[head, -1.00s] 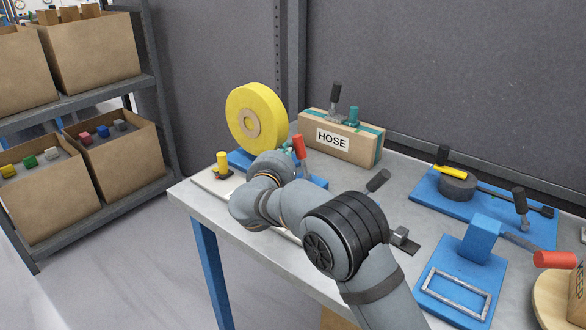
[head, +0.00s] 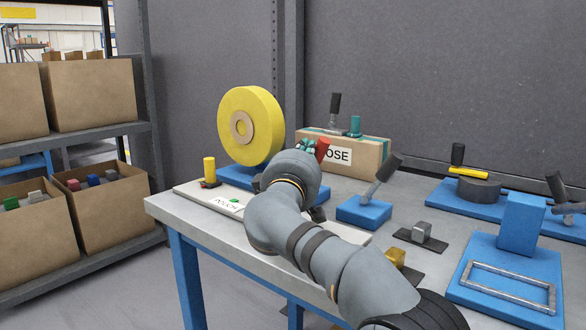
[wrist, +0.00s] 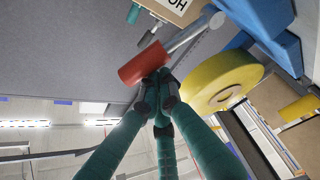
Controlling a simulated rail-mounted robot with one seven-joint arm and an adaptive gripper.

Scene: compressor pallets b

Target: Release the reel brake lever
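The yellow reel (head: 262,115) stands upright on a blue base at the back left of the table. Beside it, the red handle (head: 323,148) of the brake lever leans to the right; my arm hides its lower part. In the wrist view the red handle (wrist: 143,64) sits on a metal shaft (wrist: 190,34), and the reel (wrist: 222,80) is right of it. My gripper (wrist: 161,90) has its teal fingertips together at the handle's edge, seeming to touch it. The handle is not clearly between the fingers. In the head view the fingers (head: 306,145) are left of the handle.
A HOSE box (head: 365,156) stands behind the lever. A grey-handled lever on a blue block (head: 362,212) is to the right. A yellow peg (head: 209,168) stands on the white board at left. Blue fixtures (head: 520,225) fill the right side.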

